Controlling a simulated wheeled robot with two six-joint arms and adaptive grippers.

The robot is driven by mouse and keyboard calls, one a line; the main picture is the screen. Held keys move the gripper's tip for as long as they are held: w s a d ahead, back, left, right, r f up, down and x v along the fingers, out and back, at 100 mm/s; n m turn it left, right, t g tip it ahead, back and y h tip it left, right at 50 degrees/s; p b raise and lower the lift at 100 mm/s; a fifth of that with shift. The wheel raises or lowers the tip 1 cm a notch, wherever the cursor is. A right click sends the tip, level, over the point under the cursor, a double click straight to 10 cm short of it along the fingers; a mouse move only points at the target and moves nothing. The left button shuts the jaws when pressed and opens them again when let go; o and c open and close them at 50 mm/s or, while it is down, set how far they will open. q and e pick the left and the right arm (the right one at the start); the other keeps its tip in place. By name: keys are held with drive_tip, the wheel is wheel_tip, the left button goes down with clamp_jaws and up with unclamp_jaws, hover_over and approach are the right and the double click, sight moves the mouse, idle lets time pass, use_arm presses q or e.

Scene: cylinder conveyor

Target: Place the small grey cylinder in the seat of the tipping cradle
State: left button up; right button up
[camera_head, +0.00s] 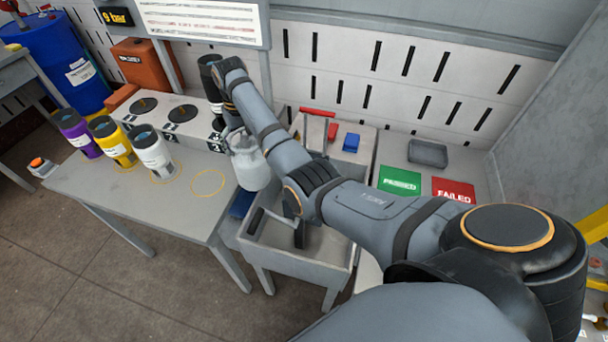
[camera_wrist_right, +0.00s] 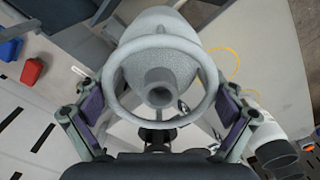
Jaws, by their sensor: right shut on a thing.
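The small grey cylinder (camera_head: 250,168), pale with a round collar, hangs below my right gripper (camera_head: 236,132), over the right end of the bench near the grey basin. In the right wrist view, the grey cylinder (camera_wrist_right: 158,62) shows its ring collar and central neck between the two purple-padded fingers of my right gripper (camera_wrist_right: 160,108). The gripper is shut on it. I cannot clearly make out the tipping cradle or its seat; a dark lever (camera_head: 299,234) shows in the basin, partly behind my right arm. My left gripper is out of view.
The bench (camera_head: 196,212) bears purple (camera_head: 77,134), yellow (camera_head: 112,141) and white (camera_head: 152,152) canisters. An empty yellow ring (camera_head: 208,183) marks clear bench. A white unit with black discs (camera_head: 182,113) stands behind. The grey basin (camera_head: 295,262) lies below my arm.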

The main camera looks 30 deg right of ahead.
drive_tip(key=s+d+p, duration=0.5)
drive_tip(key=s+d, duration=0.7)
drive_tip(key=d, duration=0.2)
wheel_tip(320, 180, down, 12)
drive_tip(key=b, duration=0.7)
drive_tip(key=shift+w+a+r+b, duration=0.15)
drive_tip(key=shift+a+r+b, duration=0.05)
drive_tip(key=shift+b, duration=0.15)
drive_tip(key=o, duration=1.5)
drive_tip(key=shift+f, duration=0.2)
drive_tip(key=shift+c, duration=0.2)
drive_tip(key=shift+r, duration=0.1)
